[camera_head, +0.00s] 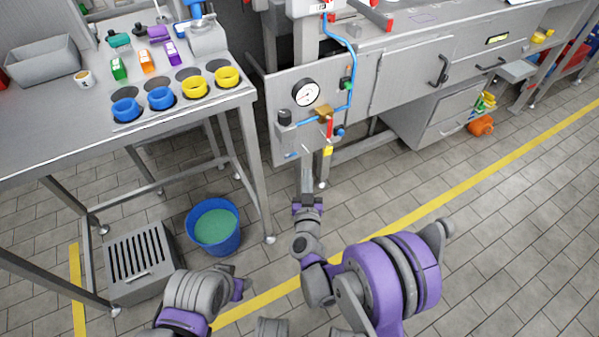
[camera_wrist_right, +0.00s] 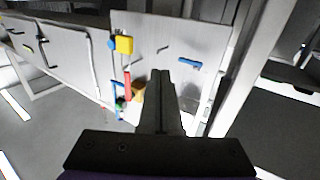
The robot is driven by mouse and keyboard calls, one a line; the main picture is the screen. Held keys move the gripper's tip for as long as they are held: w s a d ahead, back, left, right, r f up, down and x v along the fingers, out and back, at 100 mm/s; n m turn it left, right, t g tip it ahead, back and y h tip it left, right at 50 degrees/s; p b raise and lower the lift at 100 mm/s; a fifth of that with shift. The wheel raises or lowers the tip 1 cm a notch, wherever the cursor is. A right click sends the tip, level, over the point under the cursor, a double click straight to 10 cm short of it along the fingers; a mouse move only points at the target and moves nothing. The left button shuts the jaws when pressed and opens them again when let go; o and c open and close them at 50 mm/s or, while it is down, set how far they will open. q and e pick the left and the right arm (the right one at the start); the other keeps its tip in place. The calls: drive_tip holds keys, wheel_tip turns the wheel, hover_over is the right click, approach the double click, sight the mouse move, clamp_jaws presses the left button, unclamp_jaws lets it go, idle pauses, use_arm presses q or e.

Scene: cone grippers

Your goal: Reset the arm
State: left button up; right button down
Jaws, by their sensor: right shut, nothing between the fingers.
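My right arm (camera_head: 390,280) reaches forward from the lower right in the head view. Its right gripper (camera_head: 306,168) is shut and empty, in front of the lower part of a grey panel (camera_head: 280,95) with a gauge and valves. In the right wrist view the closed fingers (camera_wrist_right: 161,82) point at the panel (camera_wrist_right: 185,38), between the yellow and red fittings on the left and a blue handle (camera_wrist_right: 190,64) on the right. I cannot tell whether the fingertips touch the panel. Part of my left arm (camera_head: 190,295) shows at the bottom; its gripper is not in view.
A steel table (camera_head: 50,140) at left holds blue and yellow rings, small colored boxes and a grey tray (camera_head: 45,62). A blue bucket (camera_head: 213,228) and a grey slotted box (camera_head: 140,262) stand on the floor below.

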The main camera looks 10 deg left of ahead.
use_arm(q)
drive_tip(key=shift+w+r, duration=0.35)
use_arm(e)
drive_tip(key=s+d, duration=0.5)
drive_tip(key=s, duration=0.1)
drive_tip(key=shift+f, duration=0.1)
drive_tip(key=s+d+r+n+g+y, duration=0.2)
drive_tip(key=s+d+r+g, duration=0.2)
drive_tip(key=r+g, duration=0.15)
drive_tip(key=s+d+m+g+h+p, duration=0.15)
drive_tip(key=s+d+g, duration=0.25)
drive_tip(key=s+d, duration=0.55)
drive_tip(key=s+d+m+g+h+b, duration=0.15)
drive_tip(key=s+d+g+h, duration=0.35)
drive_tip(key=s, duration=0.8)
use_arm(q)
wheel_tip(320, 180, up, 26)
drive_tip(key=w+t+p, duration=0.1)
drive_tip(key=p, duration=2.2)
drive_tip(key=shift+f, duration=0.2)
use_arm(e)
wheel_tip(320, 180, up, 24)
drive_tip(key=w+t+y, duration=0.1)
drive_tip(key=t+y, duration=0.1)
drive_tip(key=shift+w+d+m, duration=0.15)
drive_tip(key=shift+w+m, duration=0.05)
drive_tip(key=shift+m, duration=0.1)
